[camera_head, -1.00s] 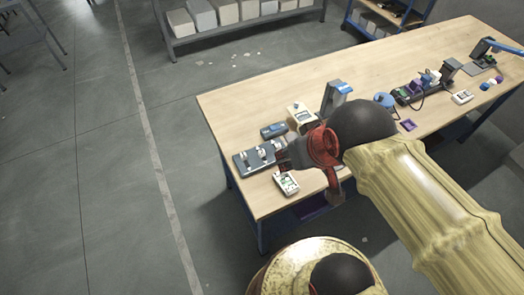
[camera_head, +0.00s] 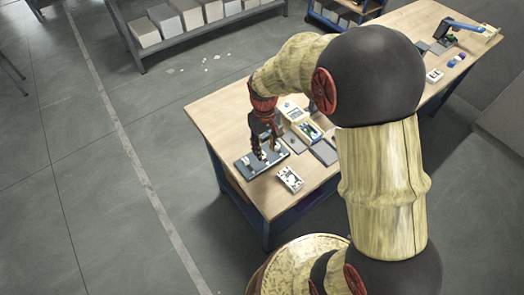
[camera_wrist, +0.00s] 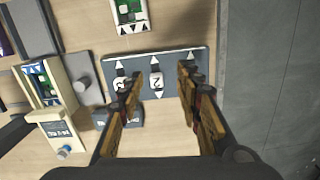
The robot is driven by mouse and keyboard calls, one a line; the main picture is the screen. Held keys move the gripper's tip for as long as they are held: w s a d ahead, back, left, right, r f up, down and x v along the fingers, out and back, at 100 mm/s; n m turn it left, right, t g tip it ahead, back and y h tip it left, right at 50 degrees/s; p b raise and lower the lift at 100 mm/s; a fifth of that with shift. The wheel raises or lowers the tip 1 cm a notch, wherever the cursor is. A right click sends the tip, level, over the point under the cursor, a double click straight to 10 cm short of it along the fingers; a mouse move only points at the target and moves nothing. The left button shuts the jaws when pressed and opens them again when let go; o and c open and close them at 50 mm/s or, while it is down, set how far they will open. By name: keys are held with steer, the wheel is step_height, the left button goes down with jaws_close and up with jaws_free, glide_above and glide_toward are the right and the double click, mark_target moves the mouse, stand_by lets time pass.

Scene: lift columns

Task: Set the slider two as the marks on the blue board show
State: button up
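A blue-grey slider board (camera_wrist: 200,58) lies on the wooden table; it also shows in the head view (camera_head: 246,170). Slider two (camera_wrist: 156,77), a white piece marked "2", sits in its middle slot, with white pointed marks above and below it. Another white slider (camera_wrist: 119,78) stands to its left, partly behind a finger. The right slot is mostly hidden by the other finger. My gripper (camera_wrist: 158,76) is open above the board, with one finger on each side of slider two and a gap on both sides. In the head view my gripper (camera_head: 264,152) is over the board.
A white card with green and black triangles (camera_wrist: 130,14) lies beyond the board. A wooden box with a green panel (camera_wrist: 48,95) and a grey plate with a round knob (camera_wrist: 85,72) are at the left. A dark labelled block (camera_wrist: 122,118) sits close to the board. The table edge is at the right.

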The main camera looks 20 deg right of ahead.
mark_target(263, 155)
steer(key=w, duration=0.1)
steer(key=w+r, duration=0.1)
steer(key=shift+w+t, duration=0.3)
steer(key=shift+t, duration=0.1)
steer(key=shift+n, duration=0.4)
steer(key=shift+s+f, duration=0.1)
steer(key=shift+f, duration=0.1)
steer(key=shift+f+b, duration=0.8)
steer(key=shift+f, duration=2.75)
steer(key=shift+c, duration=0.2)
steer(key=c, duration=0.7)
jaws_close()
